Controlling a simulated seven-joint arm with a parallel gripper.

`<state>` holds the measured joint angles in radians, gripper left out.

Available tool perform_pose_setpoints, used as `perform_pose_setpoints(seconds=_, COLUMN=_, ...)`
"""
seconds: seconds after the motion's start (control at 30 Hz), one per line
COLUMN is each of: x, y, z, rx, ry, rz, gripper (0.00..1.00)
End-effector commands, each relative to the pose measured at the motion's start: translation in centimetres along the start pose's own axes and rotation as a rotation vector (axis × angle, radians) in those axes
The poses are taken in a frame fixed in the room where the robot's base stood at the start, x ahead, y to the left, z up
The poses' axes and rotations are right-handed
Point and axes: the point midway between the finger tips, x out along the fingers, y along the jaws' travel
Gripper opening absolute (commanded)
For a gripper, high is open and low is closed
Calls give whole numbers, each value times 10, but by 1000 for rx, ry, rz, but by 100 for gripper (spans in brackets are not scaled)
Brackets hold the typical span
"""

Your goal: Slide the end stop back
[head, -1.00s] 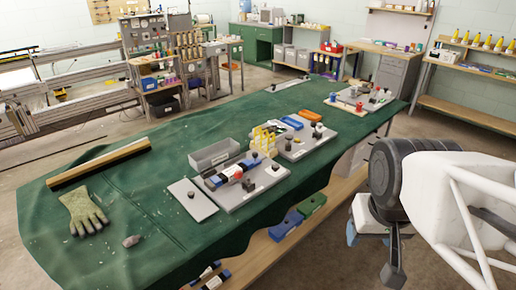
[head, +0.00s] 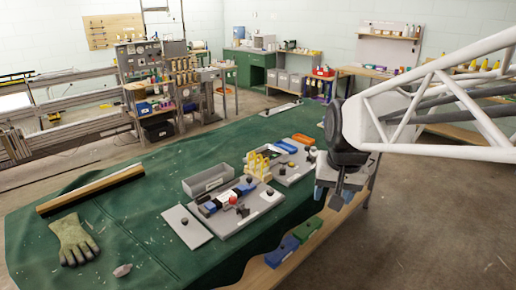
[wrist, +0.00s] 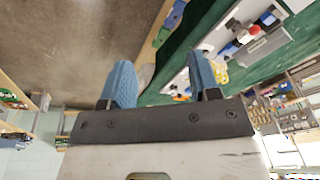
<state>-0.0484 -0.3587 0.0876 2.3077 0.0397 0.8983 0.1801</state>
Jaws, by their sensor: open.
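A grey base plate (head: 252,212) on the green-covered table carries a row of blue, black and white blocks (head: 225,196), small red and black knobs, and a yellow comb-like rack (head: 257,163) behind. I cannot tell for sure which part is the end stop. My gripper (head: 334,194) hangs over the table's right edge, to the right of this plate and apart from it. In the wrist view its two blue fingers (wrist: 161,80) stand apart with nothing between them. The fixtures show beyond the right finger, partly hidden.
A grey bin (head: 211,178) and a flat grey plate (head: 187,226) lie beside the base plate. A glove (head: 73,240), stone (head: 122,270) and wooden bar (head: 90,188) lie left. Boxes (head: 282,250) sit on the shelf below.

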Motion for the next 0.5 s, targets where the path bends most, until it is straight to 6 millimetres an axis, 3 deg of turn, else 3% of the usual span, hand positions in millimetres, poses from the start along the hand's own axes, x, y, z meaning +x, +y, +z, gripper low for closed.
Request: perform_pose_setpoints(seconds=0.5, x=39, y=-53, z=-114, rx=107, ry=-31, rz=-29, gripper=56)
